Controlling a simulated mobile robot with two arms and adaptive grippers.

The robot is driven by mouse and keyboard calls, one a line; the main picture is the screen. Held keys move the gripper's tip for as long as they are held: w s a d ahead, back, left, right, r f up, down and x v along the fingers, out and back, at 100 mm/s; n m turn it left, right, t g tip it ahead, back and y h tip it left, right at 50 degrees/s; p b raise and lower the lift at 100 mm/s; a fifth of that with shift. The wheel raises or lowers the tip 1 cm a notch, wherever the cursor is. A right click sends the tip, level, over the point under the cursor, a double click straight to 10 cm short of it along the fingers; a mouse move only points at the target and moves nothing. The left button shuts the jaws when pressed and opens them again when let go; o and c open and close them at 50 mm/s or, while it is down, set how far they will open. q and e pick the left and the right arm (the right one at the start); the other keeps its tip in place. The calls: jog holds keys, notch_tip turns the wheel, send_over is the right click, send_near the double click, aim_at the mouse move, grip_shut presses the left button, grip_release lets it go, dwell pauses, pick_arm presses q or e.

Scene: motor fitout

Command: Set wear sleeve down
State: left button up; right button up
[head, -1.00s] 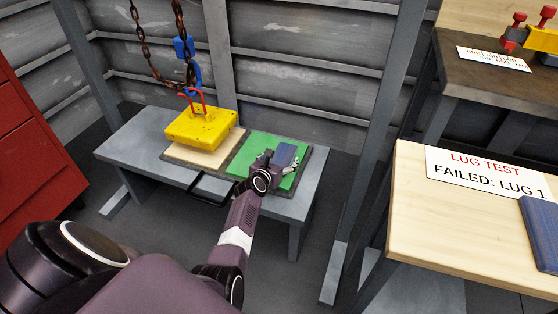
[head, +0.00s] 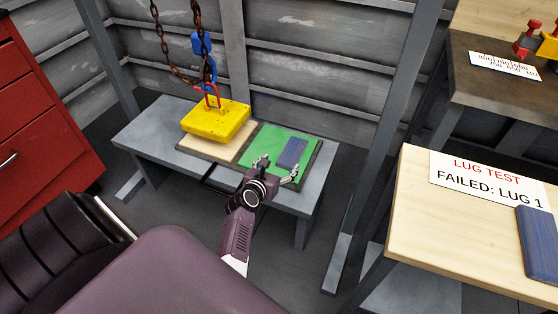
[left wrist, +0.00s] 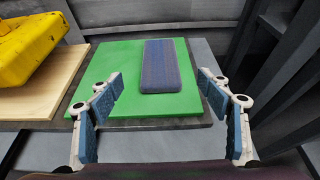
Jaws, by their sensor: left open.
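The wear sleeve, a flat dark blue block (head: 292,152), lies on the green pad (head: 262,143) on the grey bench. In the left wrist view the block (left wrist: 168,66) lies flat toward the right side of the green pad (left wrist: 118,60), with nothing gripping it. My left gripper (head: 278,170) is open and empty at the near edge of the pad. Its two fingers (left wrist: 160,95) are spread to either side, on the near side of the block and apart from it. My right gripper is not in view.
A yellow block (head: 216,121) hangs on a rusty chain (head: 172,68) at or just above a wooden pad (head: 192,146), left of the green pad. A grey post (head: 375,135) stands right of the bench. Another blue block (head: 538,240) lies on the wooden table (head: 420,220).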

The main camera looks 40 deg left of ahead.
pick_arm(q)
jog(key=shift+s+d, duration=0.2)
jog(key=shift+d, duration=0.05)
jog(key=s+d+m, duration=0.1)
jog(key=d+m, duration=0.1)
jog(key=m, duration=0.1)
jog(key=s+d+f+m+g+h, duration=0.1)
jog(key=d+m, duration=0.1)
jog(key=m, duration=0.1)
jog(key=s+d+f+m+h, duration=0.1)
jog(key=d+m, duration=0.1)
jog(key=m, duration=0.2)
jog(key=shift+s+f, duration=0.1)
jog(key=s+d+f+m+g, duration=0.2)
jog(key=s+d+m+g, duration=0.1)
jog(key=s+m, duration=0.5)
jog(key=s+d+f+m+g, duration=0.2)
jog(key=s+d+m, duration=0.4)
jog(key=s+m, duration=0.3)
jog(key=s+d+f+m+g+h, duration=0.1)
jog(key=s+d+m+g, duration=0.3)
jog(key=s+m, duration=0.5)
jog(key=f+m, duration=0.1)
jog(key=m, duration=0.3)
jog(key=shift+s+d+f+m, duration=0.15)
jog(key=shift+d+f+m, duration=0.15)
jog(key=shift+d+f, duration=0.1)
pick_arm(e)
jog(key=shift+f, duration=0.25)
